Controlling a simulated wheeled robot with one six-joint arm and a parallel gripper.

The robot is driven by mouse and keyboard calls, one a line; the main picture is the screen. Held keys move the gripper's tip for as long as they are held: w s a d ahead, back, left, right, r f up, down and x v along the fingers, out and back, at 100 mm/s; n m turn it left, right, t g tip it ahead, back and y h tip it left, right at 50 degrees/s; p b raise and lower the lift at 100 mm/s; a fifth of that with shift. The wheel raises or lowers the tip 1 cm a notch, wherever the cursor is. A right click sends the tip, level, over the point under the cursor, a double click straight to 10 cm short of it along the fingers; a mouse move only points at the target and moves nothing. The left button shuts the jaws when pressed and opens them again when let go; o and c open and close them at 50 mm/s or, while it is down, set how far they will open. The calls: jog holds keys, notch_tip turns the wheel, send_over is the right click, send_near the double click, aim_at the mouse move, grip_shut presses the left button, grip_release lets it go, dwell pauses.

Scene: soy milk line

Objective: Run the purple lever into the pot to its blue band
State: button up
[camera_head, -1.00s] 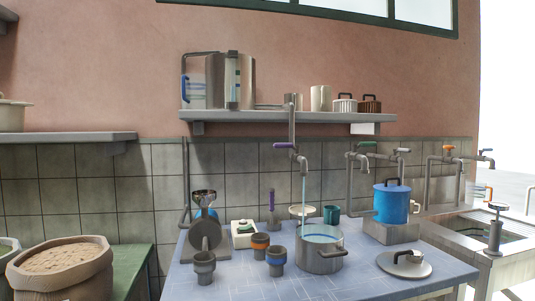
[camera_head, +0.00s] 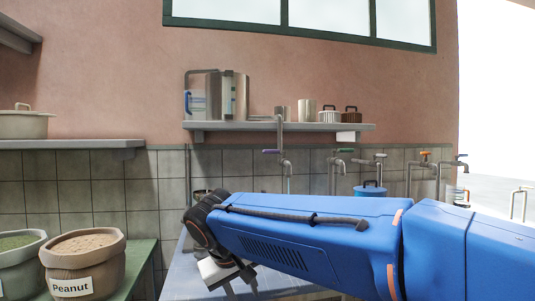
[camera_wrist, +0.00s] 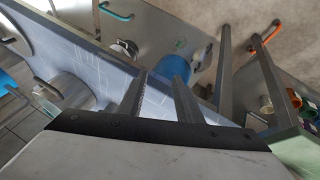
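The purple lever (camera_head: 271,151) sits on the tap pipe on the tiled wall in the head view. A thin water stream (camera_head: 289,185) shows below the tap's spout. The pot beneath it and any blue band are hidden behind my blue arm. My gripper (camera_head: 238,281) hangs low over the table's left part, well below and left of the lever.
More taps stand to the right, with green (camera_head: 346,150), orange (camera_head: 425,153) and other levers. A blue lidded pot (camera_head: 370,189) is partly hidden behind my arm. A shelf (camera_head: 225,126) with pots hangs above. A peanut sack (camera_head: 85,263) stands at left.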

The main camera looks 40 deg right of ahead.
jog(key=w+d+r+m+g+h, duration=0.1)
jog(key=w+d+r+m+h, duration=0.3)
jog(key=w+r, duration=0.4)
jog(key=w+d+r+m+g+h, duration=0.25)
jog(key=w+d+r, duration=0.4)
jog(key=r, duration=0.35)
jog(key=m+g+h, duration=0.4)
jog(key=m+h, duration=0.2)
jog(key=m, duration=0.3)
send_near(271, 152)
jog(key=x, duration=1)
jog(key=shift+w+d, duration=0.3)
jog(key=shift+d, duration=0.1)
jog(key=shift+c, duration=0.6)
grip_shut()
